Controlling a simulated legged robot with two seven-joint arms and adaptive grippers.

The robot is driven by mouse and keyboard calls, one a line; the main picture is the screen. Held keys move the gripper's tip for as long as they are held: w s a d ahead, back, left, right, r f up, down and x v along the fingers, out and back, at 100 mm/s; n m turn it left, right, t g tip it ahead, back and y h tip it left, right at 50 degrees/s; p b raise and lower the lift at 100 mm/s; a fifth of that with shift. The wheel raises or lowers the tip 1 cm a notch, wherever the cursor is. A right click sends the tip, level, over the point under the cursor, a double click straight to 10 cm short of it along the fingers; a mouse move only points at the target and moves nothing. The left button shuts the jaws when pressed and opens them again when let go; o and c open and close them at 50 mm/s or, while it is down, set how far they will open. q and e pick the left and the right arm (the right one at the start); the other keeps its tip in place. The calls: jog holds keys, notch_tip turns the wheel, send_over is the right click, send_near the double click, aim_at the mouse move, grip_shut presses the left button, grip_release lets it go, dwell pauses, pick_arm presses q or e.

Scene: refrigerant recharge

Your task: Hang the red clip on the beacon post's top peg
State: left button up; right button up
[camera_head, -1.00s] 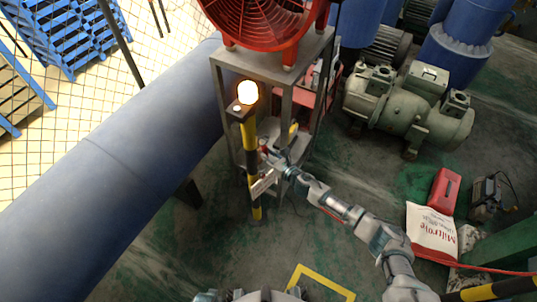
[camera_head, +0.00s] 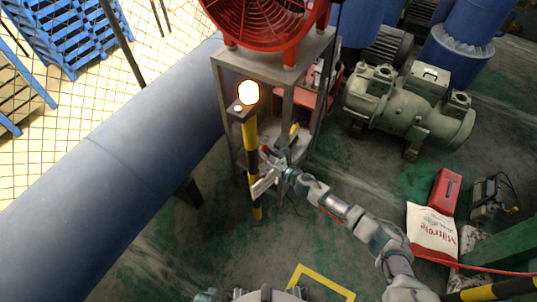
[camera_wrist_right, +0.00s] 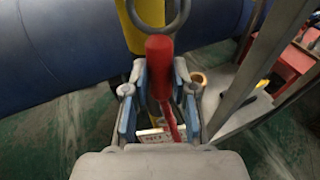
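The beacon post (camera_head: 250,137) is striped yellow and black, with a lit lamp (camera_head: 248,92) on its top. My right gripper (camera_head: 270,160) is beside the post, on its right and below the lamp. In the right wrist view my right gripper (camera_wrist_right: 159,92) has its blue-padded fingers closed on both sides of the red clip (camera_wrist_right: 160,62). A grey ring (camera_wrist_right: 158,14) shows at the clip's far end, in front of the yellow post. The clip is a small red spot (camera_head: 265,150) in the head view. I cannot make out the top peg. My left gripper is out of view.
A metal stand (camera_head: 282,66) carrying a red fan (camera_head: 262,20) is close behind the post. A large blue pipe (camera_head: 110,165) runs along the left. A pale tag (camera_head: 263,184) hangs below my gripper. The green floor in front is mostly clear.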

jog(key=o, duration=0.5)
jog(key=shift+c, duration=0.2)
